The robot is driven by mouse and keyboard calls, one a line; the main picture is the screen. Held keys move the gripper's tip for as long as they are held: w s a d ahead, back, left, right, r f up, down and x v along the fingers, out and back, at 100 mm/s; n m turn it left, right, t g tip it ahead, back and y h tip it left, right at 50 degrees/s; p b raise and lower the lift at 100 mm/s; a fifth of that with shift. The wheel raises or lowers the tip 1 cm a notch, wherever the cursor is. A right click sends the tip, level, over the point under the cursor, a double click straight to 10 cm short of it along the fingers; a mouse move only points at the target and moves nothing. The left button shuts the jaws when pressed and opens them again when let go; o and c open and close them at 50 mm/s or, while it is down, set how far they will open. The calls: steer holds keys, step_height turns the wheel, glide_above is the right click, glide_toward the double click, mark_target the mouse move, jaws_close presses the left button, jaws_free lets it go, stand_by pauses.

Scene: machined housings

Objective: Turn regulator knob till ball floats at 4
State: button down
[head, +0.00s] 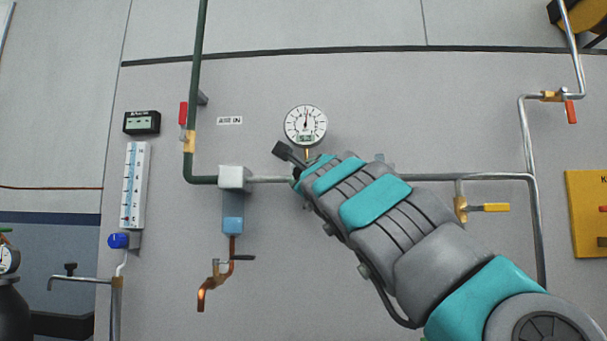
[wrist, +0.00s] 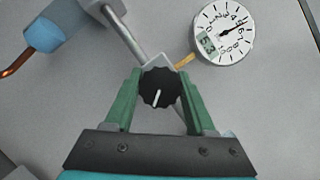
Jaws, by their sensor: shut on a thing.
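The black ribbed regulator knob (wrist: 160,88) with a white pointer line shows in the wrist view. My gripper (wrist: 158,76) has its two green fingers on either side of the knob and is shut on it. The white line points down and slightly left in that view. In the head view my arm hides the knob and fingertips. A tall white flow tube (head: 134,186) with a blue scale hangs at left; the ball's height is too small to read surely. A round pressure gauge (head: 305,125) is above the knob and also in the wrist view (wrist: 224,33).
A blue knob (head: 118,240) sits under the flow tube. A small black display box (head: 142,122) is above it.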

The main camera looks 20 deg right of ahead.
steer(key=n+g+y, duration=0.1)
steer(key=n, duration=0.2)
steer(key=n+y, duration=0.1)
steer(key=n, duration=0.2)
steer(key=shift+a+f+n+g, duration=0.15)
steer(key=shift+n+g, duration=0.15)
steer(key=shift+g, duration=0.1)
steer(key=shift+n+g, duration=0.5)
steer(key=shift+n, duration=1.5)
steer(key=shift+c, duration=1.2)
jaws_free()
steer(key=shift+s, duration=0.15)
